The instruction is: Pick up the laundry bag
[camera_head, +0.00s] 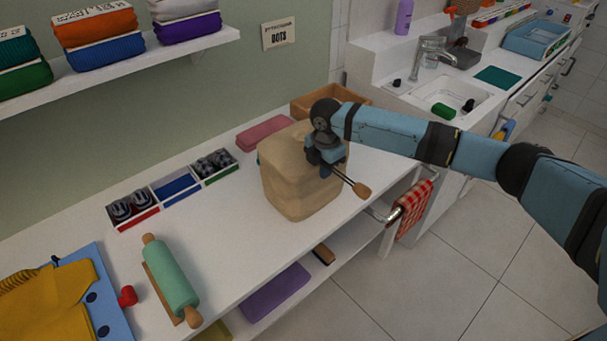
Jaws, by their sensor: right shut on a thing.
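The laundry bag, a tan, boxy, soft-looking bag (290,187), stands on the white counter (245,215) near its front edge. My right gripper (324,166) is at the bag's upper right side and is shut on it; the fingertips are partly hidden. My right arm covers part of the bag's top. I cannot see daylight under the bag. My left gripper is not in view.
A pink folded cloth (264,132) and a brown box (318,98) are behind the bag. Small trays (175,187) and a green rolling pin (170,275) lie left. A checked towel (413,210) hangs at right. A wall shelf (130,65) holds folded clothes. Floor in front is clear.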

